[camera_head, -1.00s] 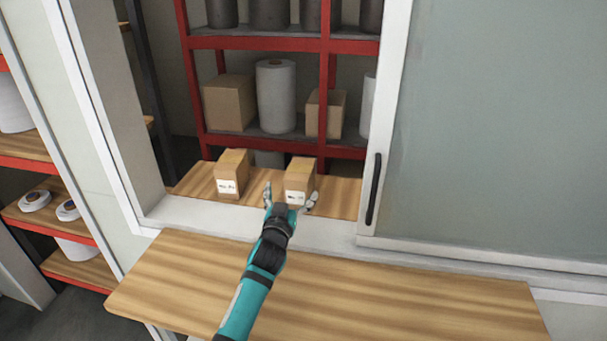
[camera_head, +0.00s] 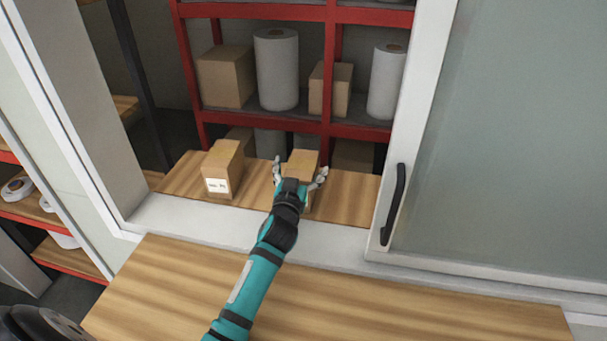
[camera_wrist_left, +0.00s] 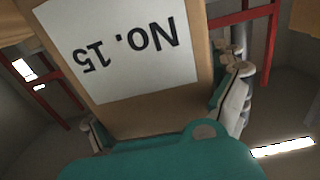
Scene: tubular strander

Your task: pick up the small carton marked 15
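The small carton marked 15 (camera_head: 301,163) stands on the wooden counter inside the window opening, the right one of two cartons there. In the left wrist view its white label (camera_wrist_left: 125,45) reads "No. 15", upside down and close up. My left gripper (camera_head: 300,177) is at its near side, with one finger on each side of the carton. The fingers are spread; in the left wrist view they flank the carton, and I cannot tell whether they touch it. The carton's label is hidden behind my gripper in the head view. My right gripper is not in view.
A second labelled carton (camera_head: 222,169) stands to the left on the same counter, with a gap between. A sliding glass panel with a black handle (camera_head: 392,204) closes the right side. The near wooden counter (camera_head: 190,285) is bare. Red shelving (camera_head: 270,118) stands behind.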

